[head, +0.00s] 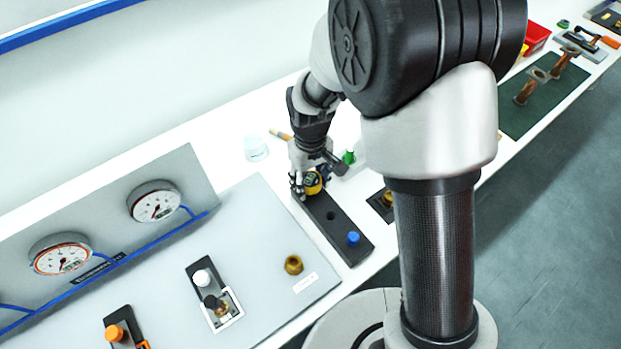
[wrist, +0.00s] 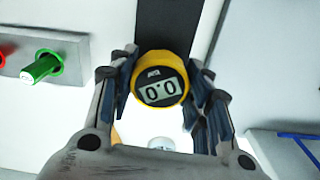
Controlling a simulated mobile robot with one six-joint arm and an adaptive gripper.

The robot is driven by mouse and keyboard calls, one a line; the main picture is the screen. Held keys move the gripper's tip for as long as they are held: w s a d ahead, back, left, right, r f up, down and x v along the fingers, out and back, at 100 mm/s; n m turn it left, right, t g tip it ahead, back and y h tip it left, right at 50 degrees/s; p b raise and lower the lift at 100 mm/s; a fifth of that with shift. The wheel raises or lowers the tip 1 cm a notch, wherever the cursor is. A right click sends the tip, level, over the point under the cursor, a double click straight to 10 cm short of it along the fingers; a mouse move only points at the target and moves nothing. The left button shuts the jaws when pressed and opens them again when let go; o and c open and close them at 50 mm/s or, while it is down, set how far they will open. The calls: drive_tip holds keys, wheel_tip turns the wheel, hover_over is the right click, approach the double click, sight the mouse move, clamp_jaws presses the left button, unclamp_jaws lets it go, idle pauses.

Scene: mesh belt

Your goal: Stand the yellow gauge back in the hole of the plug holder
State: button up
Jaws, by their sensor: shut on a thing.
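The yellow gauge (head: 313,183) has a round face with a display reading 0.0, facing the camera in the wrist view (wrist: 160,90). My gripper (head: 304,186) is shut on it, with a finger on each side of its round body in the wrist view (wrist: 160,92). The plug holder (head: 313,206) is a long dark block on the white bench, with an open hole near its middle and a blue plug (head: 353,238) at its near end. The gauge is at the holder's far end in the head view; its height above it cannot be told. The gauge's lower part is hidden.
A grey panel (head: 255,215) with dial gauges and fittings lies left of the holder. A brass fitting (head: 293,265) stands on it. A green plug (wrist: 42,69) sits in a pale block near the holder. A clear jar (head: 256,148) stands behind.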

sight(311, 180)
drive_tip(key=shift+f+b, duration=0.8)
drive_tip(key=shift+f, duration=0.4)
drive_tip(key=o, duration=1.3)
wheel_tip(311, 180, up, 12)
drive_tip(key=shift+r, duration=0.1)
